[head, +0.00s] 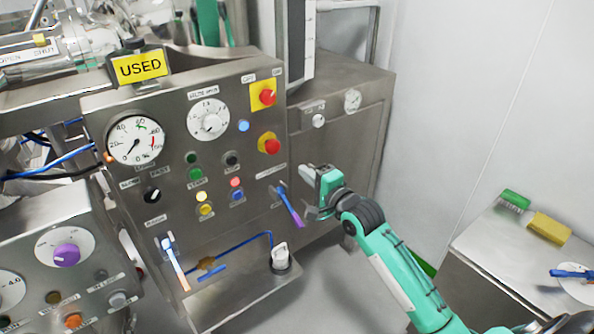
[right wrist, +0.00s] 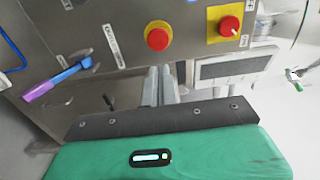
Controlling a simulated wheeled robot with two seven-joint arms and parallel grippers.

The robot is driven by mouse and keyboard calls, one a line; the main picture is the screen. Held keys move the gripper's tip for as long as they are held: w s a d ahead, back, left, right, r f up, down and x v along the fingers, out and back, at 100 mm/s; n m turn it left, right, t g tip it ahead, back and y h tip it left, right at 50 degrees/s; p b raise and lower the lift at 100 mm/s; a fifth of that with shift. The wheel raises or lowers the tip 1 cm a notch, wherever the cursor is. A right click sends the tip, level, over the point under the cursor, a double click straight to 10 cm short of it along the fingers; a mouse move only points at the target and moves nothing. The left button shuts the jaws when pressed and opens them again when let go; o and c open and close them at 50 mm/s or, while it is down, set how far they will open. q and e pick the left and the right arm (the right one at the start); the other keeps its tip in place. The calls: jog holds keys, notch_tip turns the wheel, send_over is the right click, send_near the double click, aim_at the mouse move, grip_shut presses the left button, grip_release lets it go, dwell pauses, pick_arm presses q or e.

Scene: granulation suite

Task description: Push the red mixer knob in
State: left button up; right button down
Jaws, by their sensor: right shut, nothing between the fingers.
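Two red knobs are on the steel control panel (head: 150,195). The upper red knob (head: 267,97) sits on a square yellow plate, and the lower red knob (head: 271,146) sits on a round yellow base. The small labels are too blurred to tell which is the mixer knob. In the right wrist view, the round-based red knob (right wrist: 157,38) is just beyond the fingertips, and the square-plate red knob (right wrist: 230,25) is to the right. My right gripper (head: 303,169) is shut and empty, right of and below the lower knob, apart from it. It also shows in the wrist view (right wrist: 160,72). My left gripper is out of view.
A purple-tipped blue lever (head: 290,206) juts from the panel just left of my right gripper. Dials, coloured buttons and a "USED" sign (head: 140,66) are further left. Open floor lies between.

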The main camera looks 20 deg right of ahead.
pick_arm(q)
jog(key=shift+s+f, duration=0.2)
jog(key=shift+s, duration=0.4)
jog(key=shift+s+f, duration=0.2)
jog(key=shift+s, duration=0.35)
pick_arm(e)
jog(key=shift+v, duration=0.75)
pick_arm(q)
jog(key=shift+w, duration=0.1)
